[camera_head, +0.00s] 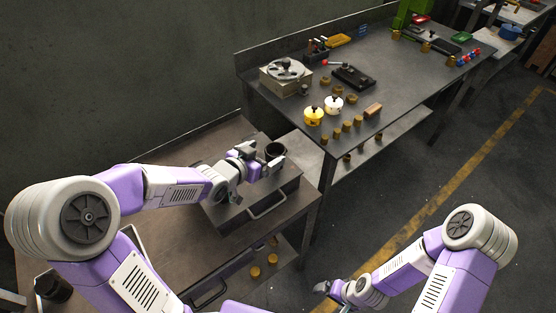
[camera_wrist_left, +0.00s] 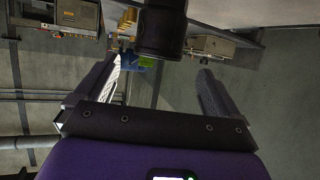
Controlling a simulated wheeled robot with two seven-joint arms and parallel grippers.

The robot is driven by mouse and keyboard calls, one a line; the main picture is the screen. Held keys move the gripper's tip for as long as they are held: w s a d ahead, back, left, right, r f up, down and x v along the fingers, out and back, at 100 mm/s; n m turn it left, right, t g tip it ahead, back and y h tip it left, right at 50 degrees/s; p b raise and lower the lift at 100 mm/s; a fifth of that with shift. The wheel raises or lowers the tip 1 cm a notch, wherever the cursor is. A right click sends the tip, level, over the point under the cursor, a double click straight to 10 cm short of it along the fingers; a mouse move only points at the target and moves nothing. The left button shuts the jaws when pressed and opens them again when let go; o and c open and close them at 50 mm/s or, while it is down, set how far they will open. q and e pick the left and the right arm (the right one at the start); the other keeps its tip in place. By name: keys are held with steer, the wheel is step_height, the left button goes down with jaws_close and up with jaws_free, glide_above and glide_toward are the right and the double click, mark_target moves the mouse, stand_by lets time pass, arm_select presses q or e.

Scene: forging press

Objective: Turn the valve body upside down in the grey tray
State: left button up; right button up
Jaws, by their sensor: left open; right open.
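A dark, hollow cylindrical piece, apparently the valve body (camera_head: 277,148), stands upright with its open end up on a dark grey, tray-like piece with a handle (camera_head: 222,217) on the near bench. It also shows in the left wrist view (camera_wrist_left: 162,28) as a black cylinder at the top edge, partly cut off. My left gripper (camera_head: 264,168) is open right beside it. In the left wrist view the open fingers (camera_wrist_left: 163,88) stand apart with nothing between their pads; the cylinder is beyond them. My right gripper (camera_head: 334,291) is open and empty, low over the floor.
Another dark cylinder (camera_head: 53,288) stands at the near bench's left, partly behind my arm. Open floor lies at right.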

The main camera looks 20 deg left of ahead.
mark_target(280, 147)
arm_select(q)
steer(key=shift+w+f, duration=0.15)
steer(key=shift+f, duration=0.3)
steer(key=b+x, duration=0.1)
steer(key=x, duration=0.2)
steer(key=b+x, duration=0.1)
steer(key=x, duration=0.3)
steer(key=shift+d+f+b, duration=0.15)
steer(key=shift+d+b, duration=0.15)
steer(key=shift+b, duration=0.1)
steer(key=shift+c, duration=0.4)
steer(key=c, duration=1.3)
